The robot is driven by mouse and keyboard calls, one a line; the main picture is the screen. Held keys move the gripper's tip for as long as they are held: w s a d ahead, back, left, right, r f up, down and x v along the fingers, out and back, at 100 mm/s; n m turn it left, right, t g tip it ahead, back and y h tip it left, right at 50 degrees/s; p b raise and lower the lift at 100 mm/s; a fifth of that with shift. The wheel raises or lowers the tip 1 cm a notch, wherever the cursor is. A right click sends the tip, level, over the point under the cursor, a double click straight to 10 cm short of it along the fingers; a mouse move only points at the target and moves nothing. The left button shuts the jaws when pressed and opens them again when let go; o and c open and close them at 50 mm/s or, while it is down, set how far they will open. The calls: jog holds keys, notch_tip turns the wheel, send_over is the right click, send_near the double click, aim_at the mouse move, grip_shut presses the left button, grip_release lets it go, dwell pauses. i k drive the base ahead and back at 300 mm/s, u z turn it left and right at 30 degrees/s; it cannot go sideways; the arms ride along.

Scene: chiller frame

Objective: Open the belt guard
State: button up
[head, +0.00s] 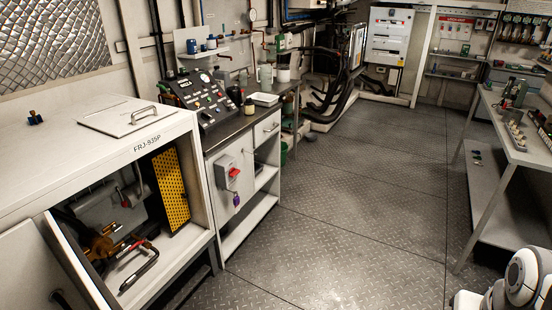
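A yellow perforated panel, which looks like the belt guard (170,190), stands upright inside the white cabinet marked FRJ-935P (205,180) at the left. It is at the right side of the cabinet's open front. I cannot tell from here whether it is latched or how it is hinged. Orange-brown machinery with a red-handled part (132,247) sits to its left inside the cabinet. My gripper is not in view; only white rounded parts of my own arm show at the bottom right corner, far from the cabinet.
A grey cabinet door (40,265) stands at the lower left. A control panel (205,103) and a bench with a red switch (234,172) stand right of the cabinet. A metal table (500,130) is at the right. The tread-plate floor (345,220) between is clear.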

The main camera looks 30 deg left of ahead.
aim_at(166, 164)
jog(key=i, duration=2.05)
jog(key=u, duration=3.4)
jog(key=i, duration=1.7)
jog(key=z, duration=0.05)
